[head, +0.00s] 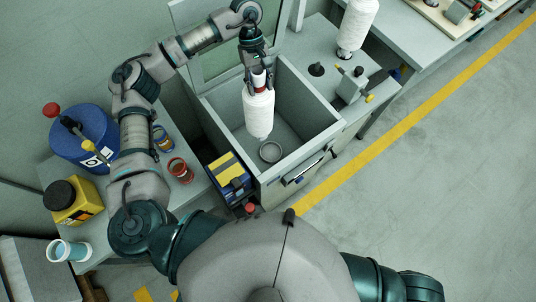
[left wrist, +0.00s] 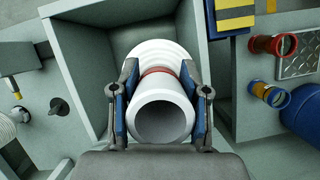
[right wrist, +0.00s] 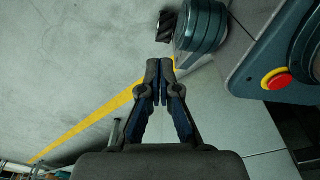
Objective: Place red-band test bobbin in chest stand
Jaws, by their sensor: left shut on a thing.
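The white red-band test bobbin (head: 258,115) hangs upright inside the open grey chest (head: 325,121), its red band near the top. My left gripper (head: 257,80) is shut on the bobbin's upper end. In the left wrist view the bobbin (left wrist: 163,112) shows its hollow end between the two fingers of the left gripper (left wrist: 160,88). The round grey stand (head: 270,152) is on the chest floor, just below and slightly right of the bobbin's lower end; the two look apart. My right gripper (right wrist: 160,70) is shut and empty, away from the chest, above the floor.
The chest lid (head: 222,45) stands open behind. Another white bobbin (head: 357,25) stands on the bench at right, near a small fixture (head: 352,86). A yellow-blue box (head: 230,175) is by the chest's left side. Red (head: 180,170) and blue spools and a blue drum (head: 80,140) are at left.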

